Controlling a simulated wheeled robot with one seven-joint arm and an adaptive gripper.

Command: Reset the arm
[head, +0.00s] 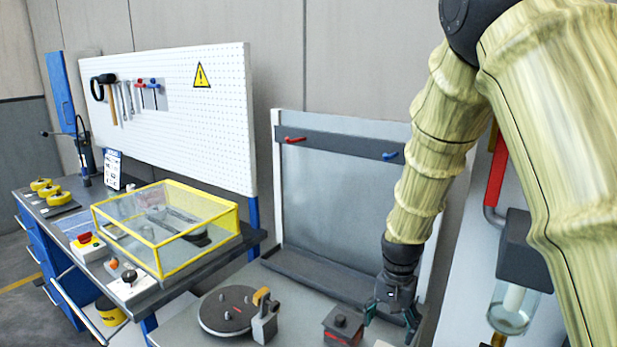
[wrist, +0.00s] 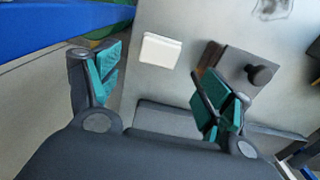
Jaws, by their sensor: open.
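My gripper (head: 391,309) hangs from my sleeved arm at the lower right of the head view, pointing down. Its jaws are open, and the wrist view shows the two teal-padded fingers (wrist: 155,95) spread wide with nothing between them. A dark block with a round knob (head: 342,325) stands just left of the gripper in the head view. The same kind of knobbed block (wrist: 245,72) shows beyond the right finger in the wrist view, partly covered by it. Whether the finger touches it I cannot tell.
A round dark turntable (head: 228,309) sits left on the grey table. A yellow-framed clear box (head: 165,225) stands on the left bench. A panel with red and blue handles (head: 340,190) rises behind. A white square (wrist: 161,50) lies on the surface. A glass cylinder (head: 512,308) hangs at right.

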